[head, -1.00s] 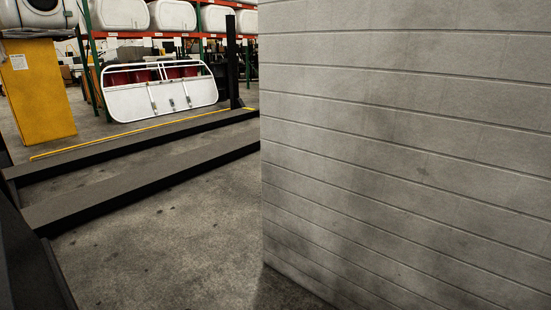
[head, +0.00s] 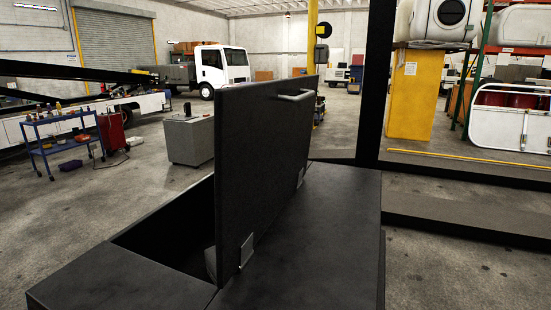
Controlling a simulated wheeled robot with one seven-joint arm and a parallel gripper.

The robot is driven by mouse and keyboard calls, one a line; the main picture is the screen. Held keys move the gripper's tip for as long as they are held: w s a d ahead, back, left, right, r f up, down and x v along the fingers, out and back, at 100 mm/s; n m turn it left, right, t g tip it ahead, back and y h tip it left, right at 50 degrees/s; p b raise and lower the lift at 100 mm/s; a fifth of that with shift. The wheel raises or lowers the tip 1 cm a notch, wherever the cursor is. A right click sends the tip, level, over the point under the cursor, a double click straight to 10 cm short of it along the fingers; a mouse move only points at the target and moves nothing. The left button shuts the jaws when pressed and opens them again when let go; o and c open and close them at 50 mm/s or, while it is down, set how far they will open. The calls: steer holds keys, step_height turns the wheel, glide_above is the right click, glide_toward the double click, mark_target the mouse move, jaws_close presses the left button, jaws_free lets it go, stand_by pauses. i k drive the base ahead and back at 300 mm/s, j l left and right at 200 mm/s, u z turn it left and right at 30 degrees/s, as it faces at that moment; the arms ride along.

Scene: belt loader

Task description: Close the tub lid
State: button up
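The tub lid (head: 265,165) is a dark flat panel standing nearly upright in the head view, open on its hinges. A pale bar handle (head: 292,97) is fixed near its top edge. Two metal hinges (head: 246,249) join its lower edge to the dark top surface. The black tub (head: 125,285) lies to the left of the lid, with its opening showing. A small grey object is partly visible inside, mostly hidden by the lid. My gripper is not in view.
A dark post (head: 376,80) stands right behind the lid. A grey cabinet (head: 188,139), a blue tool cart (head: 65,140) and a white truck (head: 218,68) stand beyond. Open concrete floor lies left of the tub. Low dark beams (head: 465,215) cross the floor at right.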

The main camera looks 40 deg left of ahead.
mark_target(263, 130)
steer(key=i+l+u, duration=0.2)
steer(key=u, duration=0.15)
steer(key=i+l+u, duration=0.1)
steer(key=l+u, duration=0.3)
steer(key=i+l+u, duration=0.1)
steer(key=l+u, duration=0.65)
steer(key=i+l, duration=0.15)
steer(key=l, duration=0.15)
steer(key=i+l, duration=0.15)
steer(key=l, duration=0.15)
steer(key=u, duration=0.05)
